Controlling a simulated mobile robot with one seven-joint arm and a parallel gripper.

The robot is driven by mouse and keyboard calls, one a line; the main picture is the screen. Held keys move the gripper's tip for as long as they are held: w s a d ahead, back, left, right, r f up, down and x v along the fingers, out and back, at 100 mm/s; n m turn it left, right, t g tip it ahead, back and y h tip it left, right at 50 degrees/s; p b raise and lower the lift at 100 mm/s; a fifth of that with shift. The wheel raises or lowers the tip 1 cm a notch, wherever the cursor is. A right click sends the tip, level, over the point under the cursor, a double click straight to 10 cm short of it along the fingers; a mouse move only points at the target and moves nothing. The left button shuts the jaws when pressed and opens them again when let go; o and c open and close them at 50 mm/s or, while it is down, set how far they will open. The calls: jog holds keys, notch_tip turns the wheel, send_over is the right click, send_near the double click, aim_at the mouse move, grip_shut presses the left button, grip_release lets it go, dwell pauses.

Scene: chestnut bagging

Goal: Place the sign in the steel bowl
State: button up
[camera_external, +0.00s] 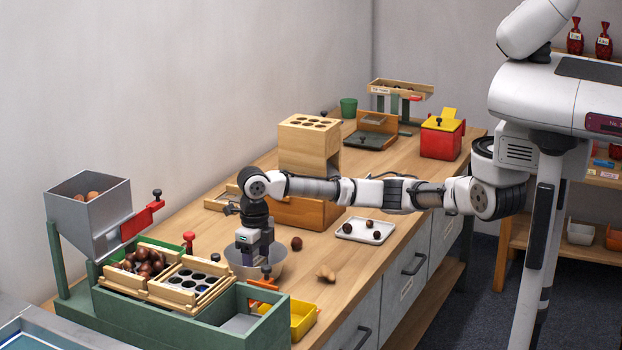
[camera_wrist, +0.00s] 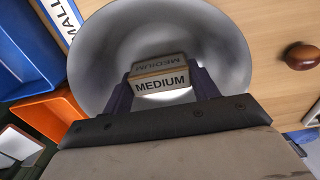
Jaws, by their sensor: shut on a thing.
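The sign (camera_wrist: 162,86), a small wooden block with a white face reading MEDIUM, is held between the two fingers of my gripper (camera_wrist: 163,92). In the wrist view it is over the inside of the steel bowl (camera_wrist: 92,48), and a mirrored MEDIUM shows just beyond it. I cannot tell whether the sign touches the bowl's bottom. In the external view my gripper (camera_external: 256,264) points down into the steel bowl (camera_external: 277,269) on the table; the sign is hidden there.
A green sorting stand (camera_external: 150,310) and grey hopper (camera_external: 90,212) stand left of the bowl. A loose chestnut (camera_external: 296,243) and a white tray (camera_external: 352,236) lie to its right. An orange bin (camera_wrist: 48,116) and blue bin (camera_wrist: 22,55) are close by.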

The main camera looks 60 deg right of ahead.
aim_at(256, 261)
jog(key=o, duration=0.7)
jog(key=shift+c, duration=0.2)
notch_tip(256, 261, up, 12)
jog(key=b, duration=0.1)
jog(key=shift+r, duration=0.15)
